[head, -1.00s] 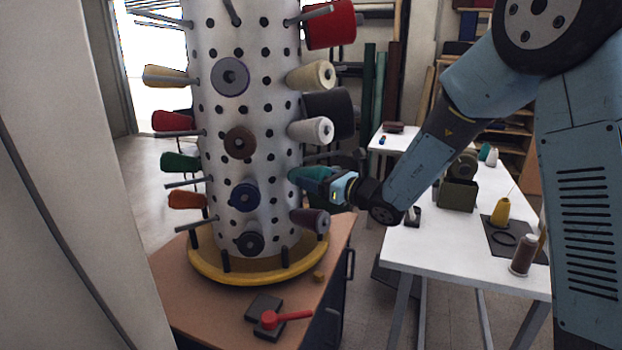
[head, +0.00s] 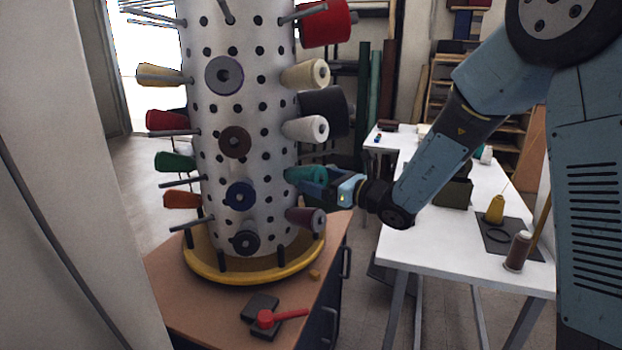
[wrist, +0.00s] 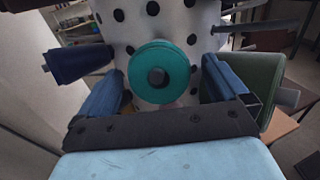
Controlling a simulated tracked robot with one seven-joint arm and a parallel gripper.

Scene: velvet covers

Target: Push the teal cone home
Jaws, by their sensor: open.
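The teal cone (head: 305,177) is on the right side of the white perforated drum (head: 270,90), at the row between the white cone and the purple cone. In the wrist view the teal cone (wrist: 160,76) faces me end-on, with a dark peg tip at its centre. My gripper (head: 325,185) is at the cone's outer end. In the wrist view my gripper (wrist: 166,88) has its blue fingers spread wide on either side of the cone, with space between. How deep the cone sits on its peg is hidden.
A white cone (head: 306,129) is above the teal one and a purple cone (head: 307,220) below. A dark blue cone (wrist: 78,64) and a green cone (wrist: 258,88) flank the fingers. A white table (head: 430,252) stands right.

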